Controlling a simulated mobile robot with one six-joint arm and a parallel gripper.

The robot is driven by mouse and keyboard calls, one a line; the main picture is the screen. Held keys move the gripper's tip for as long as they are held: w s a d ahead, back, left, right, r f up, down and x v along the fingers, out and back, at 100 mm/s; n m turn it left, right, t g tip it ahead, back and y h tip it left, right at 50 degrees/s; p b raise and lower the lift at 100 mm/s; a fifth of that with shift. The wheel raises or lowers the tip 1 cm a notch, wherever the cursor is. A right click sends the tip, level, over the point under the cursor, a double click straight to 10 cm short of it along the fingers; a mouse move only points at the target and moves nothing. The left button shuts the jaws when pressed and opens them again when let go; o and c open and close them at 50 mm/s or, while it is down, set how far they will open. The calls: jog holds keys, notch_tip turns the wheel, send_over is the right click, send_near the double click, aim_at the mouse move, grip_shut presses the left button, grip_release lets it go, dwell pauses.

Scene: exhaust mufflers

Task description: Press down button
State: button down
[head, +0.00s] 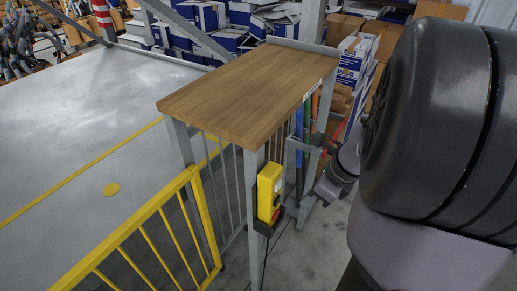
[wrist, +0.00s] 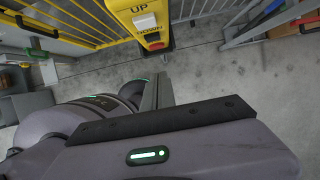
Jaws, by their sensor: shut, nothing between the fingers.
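A yellow control box (head: 269,193) is fixed to the grey post under the wooden-topped table. The wrist view shows its face at the top, with a white button (wrist: 145,22) under the word UP. The word DOWN (wrist: 150,32) is below it, and a red button (wrist: 155,46) is at the lower end. The button belonging to DOWN is hard to make out at this angle. My gripper (wrist: 158,82) is shut and empty, pointing towards the lower end of the box. It appears apart from the box. In the head view the fingers are small and dark, right of the box.
The wooden tabletop (head: 250,88) stands above the box. A yellow railing (head: 150,212) is to the left, and grey bars run under the table. A grey metal frame (head: 312,160) stands behind my wrist. Bare concrete floor (wrist: 235,75) lies around my gripper.

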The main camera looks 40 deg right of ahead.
aim_at(277, 201)
jog(key=w+a+f+b, duration=0.2)
jog(key=w+f, duration=0.2)
jog(key=w, duration=0.1)
jog(key=shift+w+a+f, duration=0.15)
jog(key=shift+w+f, duration=0.05)
jog(key=shift+f, duration=0.15)
